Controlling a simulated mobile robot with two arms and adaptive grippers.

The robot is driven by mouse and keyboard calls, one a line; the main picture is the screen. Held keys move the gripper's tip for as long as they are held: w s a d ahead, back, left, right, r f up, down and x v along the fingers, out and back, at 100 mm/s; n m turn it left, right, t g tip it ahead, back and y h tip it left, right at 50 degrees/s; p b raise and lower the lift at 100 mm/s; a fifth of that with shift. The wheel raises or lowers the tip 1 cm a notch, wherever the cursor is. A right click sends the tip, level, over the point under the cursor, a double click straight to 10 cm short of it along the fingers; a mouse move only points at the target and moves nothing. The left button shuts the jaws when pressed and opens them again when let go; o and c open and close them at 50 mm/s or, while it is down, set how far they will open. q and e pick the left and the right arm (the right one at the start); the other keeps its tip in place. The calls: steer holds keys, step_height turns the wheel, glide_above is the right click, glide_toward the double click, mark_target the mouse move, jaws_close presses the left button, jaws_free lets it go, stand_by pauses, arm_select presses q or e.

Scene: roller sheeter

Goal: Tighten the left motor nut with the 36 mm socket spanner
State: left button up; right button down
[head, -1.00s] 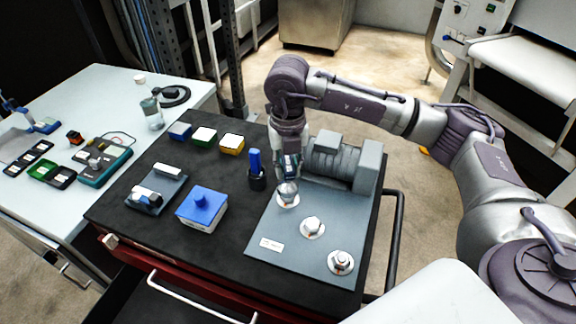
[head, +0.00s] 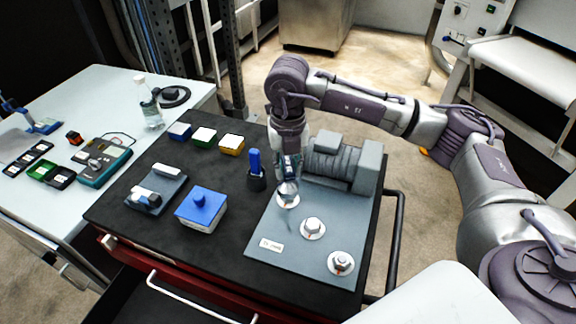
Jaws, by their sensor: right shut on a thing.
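My right gripper (head: 288,168) points down over the grey motor plate (head: 275,228), in front of the grey motor (head: 335,160). It is shut on the socket spanner (head: 288,189), a small metallic piece whose lower end is at the left motor nut. The spanner and fingers hide most of that nut; its pale washer (head: 286,204) shows around the base. I cannot tell how fully the socket sits on it. The middle nut (head: 313,226) and the right nut (head: 341,262) are uncovered on their washers. My left gripper is not in view.
A blue-handled tool in a black holder (head: 256,180) stands close left of the gripper. A blue-topped box (head: 202,210), a small tray (head: 157,196) and coloured bins (head: 205,137) share the black cart top (head: 122,220). A light bench (head: 100,85) with a bottle (head: 152,113) stands left.

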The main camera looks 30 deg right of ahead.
steer(key=shift+f+b, duration=1.05)
steer(key=shift+f, duration=0.25)
stand_by(0.4)
steer(key=m, duration=0.3)
steer(key=shift+m, duration=0.3)
steer(key=shift+m, duration=1.8)
steer(key=shift+p, duration=0.3)
steer(key=m, duration=0.3)
steer(key=shift+m, duration=0.3)
